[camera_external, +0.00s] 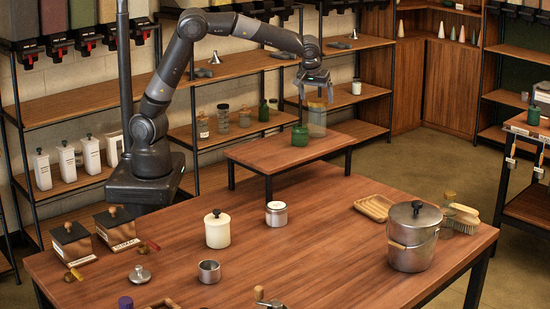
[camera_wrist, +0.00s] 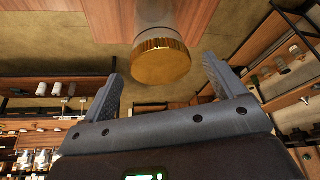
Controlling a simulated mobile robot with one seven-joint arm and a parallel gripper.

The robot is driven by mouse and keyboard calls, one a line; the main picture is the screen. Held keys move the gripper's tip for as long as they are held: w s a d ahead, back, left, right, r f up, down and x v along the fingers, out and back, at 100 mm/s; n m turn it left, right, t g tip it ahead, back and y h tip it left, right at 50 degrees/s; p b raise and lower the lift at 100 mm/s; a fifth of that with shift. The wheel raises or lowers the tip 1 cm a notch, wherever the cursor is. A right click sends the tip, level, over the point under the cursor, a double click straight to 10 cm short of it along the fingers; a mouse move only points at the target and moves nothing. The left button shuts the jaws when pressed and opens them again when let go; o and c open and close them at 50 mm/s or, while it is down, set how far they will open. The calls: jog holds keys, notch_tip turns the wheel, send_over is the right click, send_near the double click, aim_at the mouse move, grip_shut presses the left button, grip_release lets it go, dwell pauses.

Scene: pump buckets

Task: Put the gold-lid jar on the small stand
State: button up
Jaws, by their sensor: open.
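A clear glass jar with a gold lid (camera_external: 317,121) appears to stand upright on the small wooden stand (camera_external: 262,152), near its back right edge. In the wrist view its round gold lid (camera_wrist: 162,62) shows between and beyond the fingertips, with the glass body behind it. My gripper (camera_external: 316,98) is open just above the lid. Its two fingers are spread on either side in the wrist view (camera_wrist: 160,80), with visible gaps to the lid. Nothing is held. The jar's base is not clear in the wrist view.
A green jar (camera_external: 300,135) stands beside the gold-lid jar on the stand. Shelves (camera_external: 235,130) with jars stand behind.

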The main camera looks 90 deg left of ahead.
jog(key=s+d+r+m+h, duration=0.2)
jog(key=s+r+m, duration=0.1)
jog(key=s+r, duration=0.6)
jog(key=s+d+f+m+t, duration=0.1)
jog(key=s+d+f+m, duration=0.1)
jog(key=s, duration=0.7)
jog(key=s+d+f+m+t+h, duration=0.1)
jog(key=s+d+f+m, duration=0.1)
jog(key=s+m, duration=0.3)
jog(key=s+d+f+m+t+h, duration=0.1)
jog(key=s+d+f+m, duration=0.1)
jog(key=s, duration=1.1)
jog(key=shift+d+f+m+t, duration=0.15)
jog(key=shift+d+m+t, duration=0.25)
jog(key=shift+d+m, duration=0.25)
